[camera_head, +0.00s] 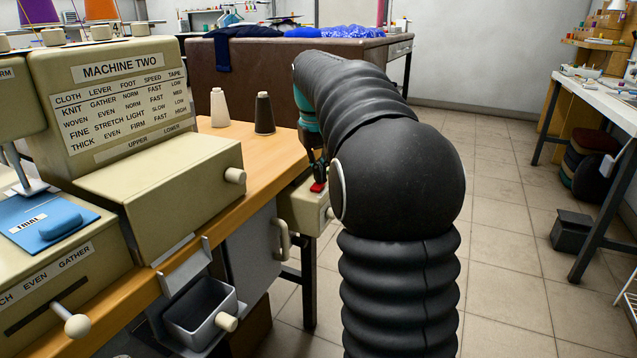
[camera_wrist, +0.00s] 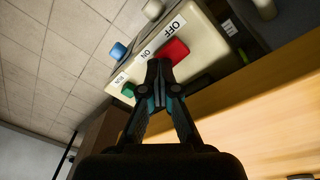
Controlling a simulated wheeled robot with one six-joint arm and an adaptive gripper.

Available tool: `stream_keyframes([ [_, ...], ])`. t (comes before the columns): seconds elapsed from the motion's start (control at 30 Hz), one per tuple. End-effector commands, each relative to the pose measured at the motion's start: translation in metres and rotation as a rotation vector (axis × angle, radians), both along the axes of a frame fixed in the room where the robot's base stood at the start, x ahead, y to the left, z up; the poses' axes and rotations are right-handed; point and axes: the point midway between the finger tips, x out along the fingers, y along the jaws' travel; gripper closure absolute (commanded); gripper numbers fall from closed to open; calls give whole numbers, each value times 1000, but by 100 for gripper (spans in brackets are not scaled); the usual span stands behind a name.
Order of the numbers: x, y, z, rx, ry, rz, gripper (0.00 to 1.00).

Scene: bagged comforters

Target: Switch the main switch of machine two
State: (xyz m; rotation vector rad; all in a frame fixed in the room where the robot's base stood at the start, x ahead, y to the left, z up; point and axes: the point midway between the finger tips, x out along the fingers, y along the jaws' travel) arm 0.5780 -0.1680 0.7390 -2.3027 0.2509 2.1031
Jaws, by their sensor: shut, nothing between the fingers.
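Machine two (camera_head: 130,110) is a cream machine at left with its name on a label and a settings chart. A cream switch box (camera_head: 297,208) is at the right end of its table. In the wrist view the switch box (camera_wrist: 200,50) has a red part (camera_wrist: 176,50) beside an OFF label, an ON label (camera_wrist: 146,55), and a green part (camera_wrist: 128,90). My gripper (camera_wrist: 158,66) is shut and empty, its tips beside the red part; I cannot tell if they touch. In the head view my gripper (camera_head: 318,170) is partly hidden by my arm, just above the red part (camera_head: 317,187).
A blue knob (camera_wrist: 118,50) and a pale knob (camera_wrist: 153,9) stick out of the box's side. A white cone (camera_head: 219,108) and a black cone (camera_head: 264,113) stand on the wooden table (camera_head: 265,150).

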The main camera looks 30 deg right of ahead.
Motion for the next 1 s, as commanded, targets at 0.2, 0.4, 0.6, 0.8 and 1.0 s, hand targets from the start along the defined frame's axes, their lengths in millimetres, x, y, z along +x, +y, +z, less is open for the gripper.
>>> stream_keyframes([
  [0.2, -2, 2, 21, 0, 3, 0, 100],
  [0.4, -3, 4, 39, 0, 1, 1, 100],
  [0.6, -4, 5, 47, 0, 0, 0, 100],
  [0.8, -4, 5, 46, 0, -2, 0, 100],
  [1.0, -4, 6, 56, -1, -4, 0, 100],
])
